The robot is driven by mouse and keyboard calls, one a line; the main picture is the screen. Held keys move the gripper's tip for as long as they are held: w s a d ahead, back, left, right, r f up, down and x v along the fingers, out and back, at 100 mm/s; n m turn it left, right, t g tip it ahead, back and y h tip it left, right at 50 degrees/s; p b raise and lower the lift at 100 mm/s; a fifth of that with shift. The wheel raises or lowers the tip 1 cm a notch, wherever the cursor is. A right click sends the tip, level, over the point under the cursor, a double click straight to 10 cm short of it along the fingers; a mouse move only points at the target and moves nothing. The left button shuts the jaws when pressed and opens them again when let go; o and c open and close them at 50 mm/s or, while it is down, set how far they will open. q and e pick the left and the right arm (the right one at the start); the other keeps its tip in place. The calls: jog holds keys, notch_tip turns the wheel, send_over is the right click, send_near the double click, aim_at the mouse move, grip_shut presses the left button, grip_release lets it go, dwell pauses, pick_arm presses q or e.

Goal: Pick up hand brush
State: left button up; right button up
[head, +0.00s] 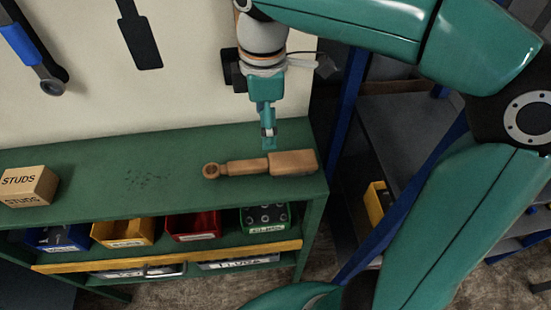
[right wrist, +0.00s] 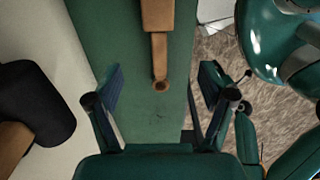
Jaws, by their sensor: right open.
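The hand brush (head: 292,163) is a wooden block with a slimmer handle and a ring at its end. It lies on the green bench, ring to the left in the head view; no bristles show. In the right wrist view, the brush (right wrist: 158,45) comes in from the top, and its ring end is seen between the fingers. My right gripper (head: 268,134) is above and behind the brush in the head view. It is open and empty, its fingers (right wrist: 160,90) spread wide in the wrist view. My left gripper is not in view.
A STUDS box (head: 28,186) stands at the bench's left end. Dark specks (head: 150,180) mark the bench (head: 100,155) between box and brush. Bins, including a red one (head: 193,227), sit on the shelf below. Tools hang on the pale wall behind. A blue-framed rack (head: 400,215) stands at right.

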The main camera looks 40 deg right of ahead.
aim_at(268, 162)
notch_tip(268, 162, down, 8)
jog(key=shift+d+f, duration=0.1)
jog(key=shift+f, duration=0.55)
notch_tip(268, 162, down, 4)
jog(key=shift+w+f+p, duration=0.1)
jog(key=shift+p, duration=0.2)
jog(key=shift+c, duration=0.3)
jog(key=c, duration=1.3)
